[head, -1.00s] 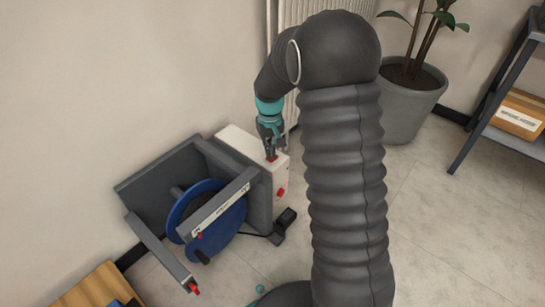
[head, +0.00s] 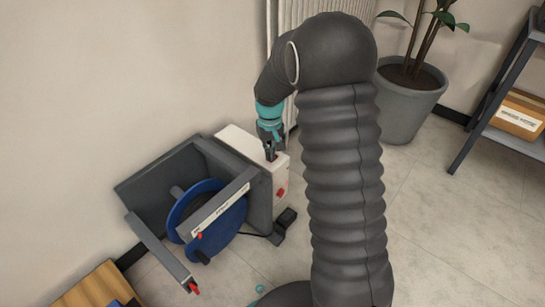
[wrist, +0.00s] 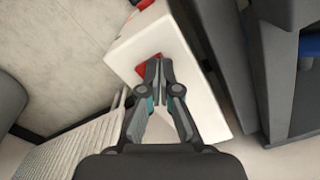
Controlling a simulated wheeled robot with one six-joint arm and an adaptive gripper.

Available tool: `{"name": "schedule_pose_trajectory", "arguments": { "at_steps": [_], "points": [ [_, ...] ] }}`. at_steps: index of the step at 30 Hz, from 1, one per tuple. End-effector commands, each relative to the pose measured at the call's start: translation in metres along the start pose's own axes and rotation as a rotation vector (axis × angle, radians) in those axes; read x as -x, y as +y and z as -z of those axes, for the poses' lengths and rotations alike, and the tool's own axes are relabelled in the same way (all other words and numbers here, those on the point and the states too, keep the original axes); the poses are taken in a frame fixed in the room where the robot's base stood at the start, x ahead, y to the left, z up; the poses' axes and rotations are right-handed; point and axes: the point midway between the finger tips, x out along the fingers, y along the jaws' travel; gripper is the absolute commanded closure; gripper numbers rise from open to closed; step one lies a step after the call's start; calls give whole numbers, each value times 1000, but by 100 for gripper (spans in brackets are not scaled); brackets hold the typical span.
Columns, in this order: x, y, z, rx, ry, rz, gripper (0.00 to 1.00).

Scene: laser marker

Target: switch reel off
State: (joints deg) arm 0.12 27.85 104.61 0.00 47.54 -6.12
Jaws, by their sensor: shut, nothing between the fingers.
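The blue reel (head: 222,232) sits in a dark grey frame (head: 262,205) with a white box (head: 235,139) attached behind it. A red switch (wrist: 147,70) is on the white box's top face, partly hidden behind my fingers in the wrist view. A second red part (head: 281,192) is on the box's side face. My gripper (head: 271,158) is shut and empty, pointing down at the top of the box. In the wrist view its fingertips (wrist: 159,66) overlap the red switch; I cannot tell whether they touch it.
A radiator (head: 297,20) and the wall stand close behind the box. A potted plant (head: 407,105) and a shelf with a cardboard box (head: 520,112) are at the right. A wooden surface (head: 92,288) is at the lower left. Floor right of my arm is clear.

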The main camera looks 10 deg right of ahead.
Motion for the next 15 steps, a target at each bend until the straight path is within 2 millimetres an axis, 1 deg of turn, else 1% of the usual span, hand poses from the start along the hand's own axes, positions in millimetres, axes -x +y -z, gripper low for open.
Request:
{"name": "schedule_pose_trajectory", "arguments": {
  "at_steps": [8,11,15],
  "points": [
    [-2,0,0,0,0,0,100],
    [2,0,0,0,0,0,100],
    [11,0,0,0,1,0,100]
  ]
}}
